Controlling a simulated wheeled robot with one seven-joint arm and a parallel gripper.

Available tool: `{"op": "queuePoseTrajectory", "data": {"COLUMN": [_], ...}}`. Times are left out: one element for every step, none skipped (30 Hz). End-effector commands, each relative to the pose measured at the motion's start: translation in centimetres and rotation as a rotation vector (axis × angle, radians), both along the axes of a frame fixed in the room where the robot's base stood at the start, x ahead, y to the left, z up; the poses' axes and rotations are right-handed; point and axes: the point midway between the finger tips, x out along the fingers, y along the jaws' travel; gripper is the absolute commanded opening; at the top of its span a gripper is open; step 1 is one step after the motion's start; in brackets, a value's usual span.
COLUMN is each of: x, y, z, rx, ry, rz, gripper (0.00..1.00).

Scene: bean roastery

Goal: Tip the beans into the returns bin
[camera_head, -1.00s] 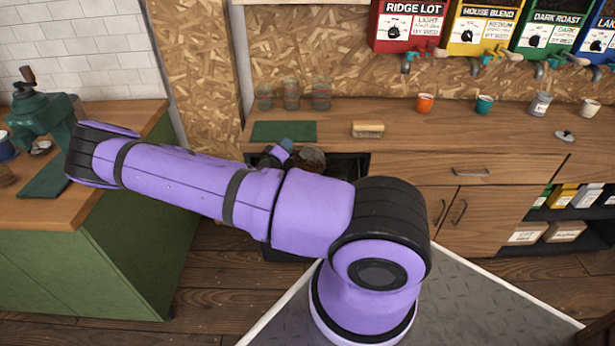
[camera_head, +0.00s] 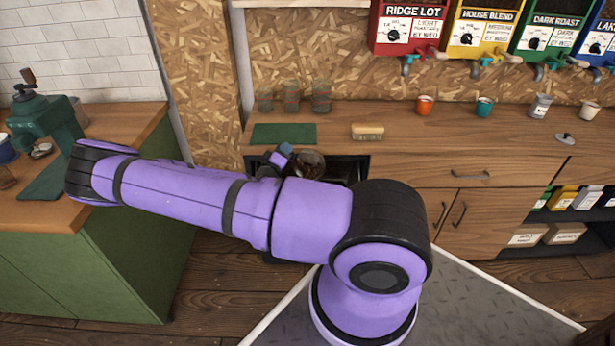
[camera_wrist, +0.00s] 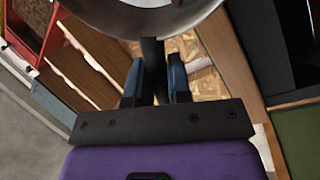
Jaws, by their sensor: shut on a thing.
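My gripper (camera_wrist: 157,84) is shut on the dark handle (camera_wrist: 152,62) of a round metal pan. The pan (camera_wrist: 130,22) fills the top of the wrist view, cut off by the frame edge. In the head view the pan (camera_head: 320,172) shows just beyond my arm, with brown beans (camera_head: 309,171) in it. It looks somewhat tilted; how far I cannot tell. A dark open-topped space (camera_head: 347,170), probably the returns bin, lies around and below the pan at the counter front. My arm hides most of it.
The wooden counter (camera_head: 390,140) runs behind, bearing a green mat (camera_head: 283,134), a brush-like block (camera_head: 367,131), glass jars (camera_head: 291,97) and cups. A green grinder (camera_head: 45,120) stands on the left counter. Coloured bean dispensers (camera_head: 480,25) hang at upper right.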

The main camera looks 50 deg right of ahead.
Motion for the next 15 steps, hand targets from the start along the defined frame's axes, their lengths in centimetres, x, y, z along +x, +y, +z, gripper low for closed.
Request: {"op": "queuePoseTrajectory", "data": {"x": [-0.01,-0.02,-0.02,-0.04,-0.05,-0.06,-0.08,-0.11,-0.13,-0.14,-0.16,-0.16,-0.17,-0.19,-0.20], "y": [0.05,0.08,0.12,0.15,0.18,0.21,0.24,0.26,0.29,0.32,0.35,0.38,0.41,0.44,0.46], "z": [0.01,0.01,0.01,0.00,0.00,0.00,0.00,0.00,0.00,-0.01,0.00,0.00,0.01,0.01,0.01], "rx": [-0.005,-0.007,-0.011,-0.014,-0.015,-0.019,-0.022,-0.024,-0.028,-0.030,-0.033,-0.037,-0.039,-0.041,-0.045], "ry": [-0.002,-0.002,-0.004,-0.005,-0.006,-0.007,-0.009,-0.010,-0.012,-0.013,-0.015,-0.016,-0.017,-0.018,-0.020], "rz": [0.000,0.001,0.001,0.001,0.001,0.001,0.000,0.000,0.000,0.000,0.000,0.001,0.001,0.000,0.000], "gripper": [0.00,0.00,0.00,0.00,0.00,0.00,0.00,0.00,0.00,0.00,0.00,0.00,0.00,0.00,0.00]}}
